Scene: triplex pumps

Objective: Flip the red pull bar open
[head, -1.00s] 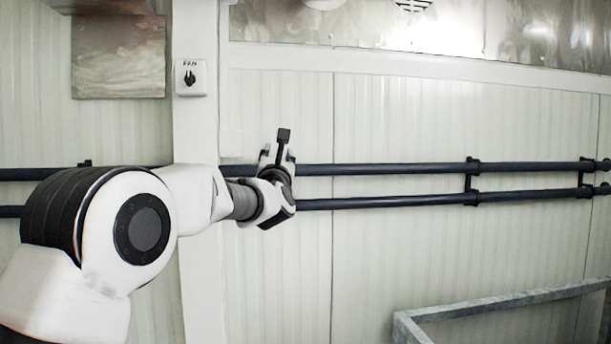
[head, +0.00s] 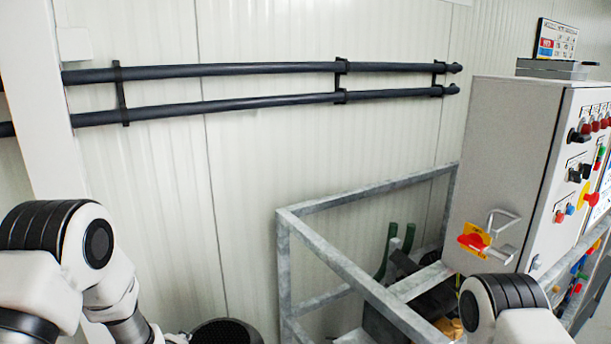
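The red pull bar (head: 470,241) is a small red handle on a yellow plate on the left side wall of the grey control cabinet (head: 515,135). A bare metal bar and bracket (head: 503,222) sit right beside it. Whether the red part is flipped open or closed is too small to tell. My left arm shows at the lower left and my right arm at the bottom right, below the red pull bar. Both grippers are outside the picture.
A grey metal frame (head: 340,258) stands left of and in front of the cabinet, with green and dark machine parts inside. Two dark pipes (head: 230,71) run along the white wall. Coloured knobs and buttons (head: 585,170) cover the cabinet's front. A dark round object (head: 226,333) is at the bottom.

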